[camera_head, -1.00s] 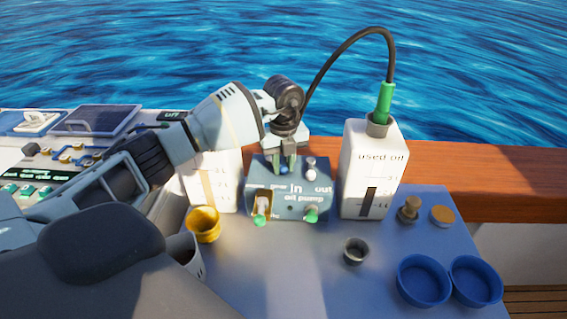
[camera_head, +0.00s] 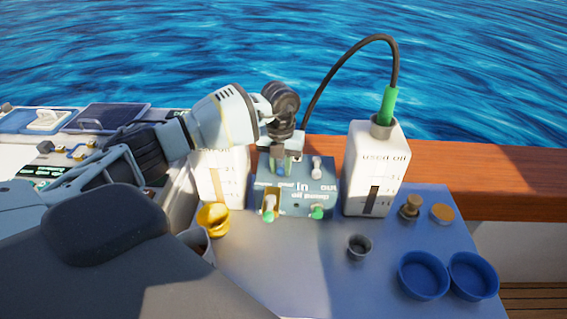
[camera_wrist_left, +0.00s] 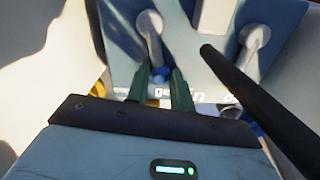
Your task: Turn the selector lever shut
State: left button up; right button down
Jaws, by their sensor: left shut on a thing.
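The dark blue oil pump box (camera_head: 325,200) stands between two white containers in the head view. Its front has two green-tipped parts, one in a yellowish slot (camera_head: 269,206) and one at the right (camera_head: 317,212). A pale lever (camera_wrist_left: 150,30) with a blue end (camera_wrist_left: 160,75) is on the box in the left wrist view. My left gripper (camera_head: 283,165) is over the upper left of the box. Its fingers (camera_wrist_left: 160,88) are shut at the blue end, one on each side. Which part is the selector lever is not certain. My right gripper is out of view.
The used oil container (camera_head: 360,165) stands right of the box, with a green nozzle (camera_head: 387,104) and black hose (camera_head: 340,62) arching from it. The hose crosses close by in the left wrist view (camera_wrist_left: 260,110).

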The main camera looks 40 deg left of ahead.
pick_arm(q)
jog(key=shift+s+a+m, duration=0.2)
jog(key=shift+a+m, duration=0.1)
jog(key=shift+m, duration=0.35)
jog(key=shift+s+a+m, duration=0.2)
jog(key=shift+a+m, duration=0.05)
jog(key=shift+m, duration=0.4)
grip_shut()
jog(key=o, duration=1)
grip_release()
jog(key=shift+r, duration=3.9)
